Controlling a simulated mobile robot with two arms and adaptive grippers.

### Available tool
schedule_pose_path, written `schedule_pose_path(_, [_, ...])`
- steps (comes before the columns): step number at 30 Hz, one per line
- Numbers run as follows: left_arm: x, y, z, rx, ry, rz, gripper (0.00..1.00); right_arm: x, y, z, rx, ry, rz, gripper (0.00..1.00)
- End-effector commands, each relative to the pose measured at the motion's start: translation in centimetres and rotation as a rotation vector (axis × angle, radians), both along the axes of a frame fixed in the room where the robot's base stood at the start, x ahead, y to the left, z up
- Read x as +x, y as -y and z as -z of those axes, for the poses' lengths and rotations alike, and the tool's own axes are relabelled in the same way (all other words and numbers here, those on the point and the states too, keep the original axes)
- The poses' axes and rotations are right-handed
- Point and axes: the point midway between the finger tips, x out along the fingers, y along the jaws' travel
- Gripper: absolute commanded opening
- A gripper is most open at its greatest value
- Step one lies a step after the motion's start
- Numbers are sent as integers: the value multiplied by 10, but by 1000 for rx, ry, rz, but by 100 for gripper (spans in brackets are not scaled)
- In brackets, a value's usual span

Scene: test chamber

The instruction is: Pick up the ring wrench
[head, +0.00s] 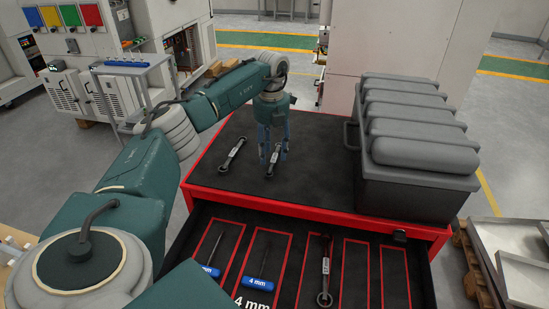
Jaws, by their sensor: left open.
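Two dark wrenches with pale labels lie on the black top of the red-edged tool cabinet. One wrench (232,154) lies slanted to the left of my left gripper. The other wrench (271,166) lies under my left gripper (274,157), which points down with its fingers open around or just above it; I cannot tell whether they touch. A third wrench (325,267), with a ring at its near end, lies in a compartment of the open drawer. I cannot tell from their heads which wrench the task names. My right gripper is out of view.
The open drawer (180,250) has red-outlined compartments, with blue-handled 4 mm tools (257,283) in two of them. A dark grey case (410,195) with a ribbed lid fills the right of the cabinet top (318,165). The middle of the top is clear.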

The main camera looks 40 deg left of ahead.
Motion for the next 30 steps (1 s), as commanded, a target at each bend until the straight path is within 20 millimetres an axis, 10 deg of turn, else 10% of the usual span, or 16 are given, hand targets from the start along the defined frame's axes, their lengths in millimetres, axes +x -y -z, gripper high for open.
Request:
schedule_pose_path(12, [0, 0, 20, -1, 2, 0, 46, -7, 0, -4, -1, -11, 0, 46])
schedule_pose_path(19, [0, 0, 20, -1, 2, 0, 2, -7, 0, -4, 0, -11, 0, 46])
schedule_pose_path(30, [0, 0, 19, -1, 2, 0, 0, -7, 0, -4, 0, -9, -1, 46])
